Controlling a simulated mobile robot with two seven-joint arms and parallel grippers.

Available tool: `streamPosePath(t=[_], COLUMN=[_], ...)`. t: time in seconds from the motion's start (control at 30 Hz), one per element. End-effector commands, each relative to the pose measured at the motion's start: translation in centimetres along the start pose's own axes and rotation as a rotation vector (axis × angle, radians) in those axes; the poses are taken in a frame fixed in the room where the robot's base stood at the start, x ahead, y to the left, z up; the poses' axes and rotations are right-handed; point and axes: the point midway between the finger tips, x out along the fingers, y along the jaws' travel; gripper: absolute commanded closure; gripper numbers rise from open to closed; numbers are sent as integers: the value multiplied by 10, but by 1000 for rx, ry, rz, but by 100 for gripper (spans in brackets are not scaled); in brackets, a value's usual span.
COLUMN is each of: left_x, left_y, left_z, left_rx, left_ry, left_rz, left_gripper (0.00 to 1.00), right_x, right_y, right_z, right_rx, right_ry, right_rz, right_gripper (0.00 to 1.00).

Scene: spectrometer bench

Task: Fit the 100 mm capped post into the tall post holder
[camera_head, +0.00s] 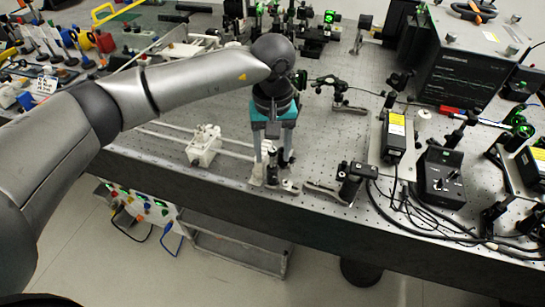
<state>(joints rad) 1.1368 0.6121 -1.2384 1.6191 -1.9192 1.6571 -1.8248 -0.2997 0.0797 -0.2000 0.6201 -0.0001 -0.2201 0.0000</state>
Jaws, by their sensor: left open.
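My left arm comes in from the left, and my left gripper (272,170) points down near the bench's front edge. Its two fingers are apart. A dark upright post-like piece (272,164) stands between or just in front of the fingers, with its foot on the bench. I cannot tell whether it is the tall post holder alone or has the capped post in it, nor whether a finger touches it. Several capped posts (45,42) stand at the far left, too small to tell their lengths. My right gripper is not in view.
A white carriage on rails (203,146) lies left of the gripper. A black mount (351,181) stands to the right, near a boxed laser (396,135), a black control box (441,178) and loose cables (405,205). The perforated bench top (330,135) is bare behind the mount.

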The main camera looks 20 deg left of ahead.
Motion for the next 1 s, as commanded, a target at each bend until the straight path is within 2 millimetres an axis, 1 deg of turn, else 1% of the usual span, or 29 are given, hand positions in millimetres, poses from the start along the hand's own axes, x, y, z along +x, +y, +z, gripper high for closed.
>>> streamPosePath(t=[0.03,0.3,0.4,0.5,0.6,0.7,1.0], left_x=[-14,-79,-98,-112,-120,-124,-124], left_y=[1,0,0,0,0,0,0], left_z=[-2,-1,-1,-1,0,0,0], left_rx=[0,-1,-1,-1,-1,-1,-1], left_ry=[7,6,5,3,2,1,1], left_rz=[5,4,3,3,1,1,1], left_gripper=[42,42,42,42,42,42,42], right_x=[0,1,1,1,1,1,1], right_y=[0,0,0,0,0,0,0], right_z=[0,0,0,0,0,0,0], right_rx=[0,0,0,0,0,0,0], right_ry=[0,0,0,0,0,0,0], right_rz=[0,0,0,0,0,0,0], right_gripper=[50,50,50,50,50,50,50])
